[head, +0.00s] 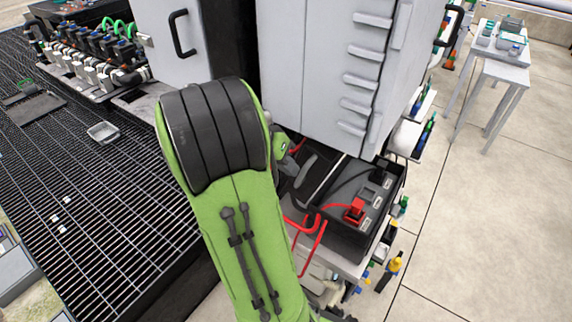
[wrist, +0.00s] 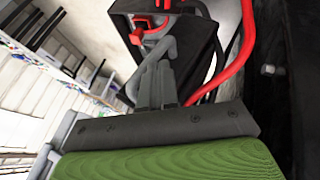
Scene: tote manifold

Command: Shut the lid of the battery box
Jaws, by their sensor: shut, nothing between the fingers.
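The battery box (head: 345,238) is a dark grey case on a pale shelf, right of my green arm in the head view. Its top is uncovered, showing a red terminal clamp (head: 354,211) with a red cable. Whether the fingertips touch anything is unclear.
A tall grey cabinet (head: 315,75) stands close above and behind the box. Red cables (wrist: 238,50) loop beside my gripper. Open tiled floor (head: 490,190) lies to the right, a dark grating (head: 90,190) to the left.

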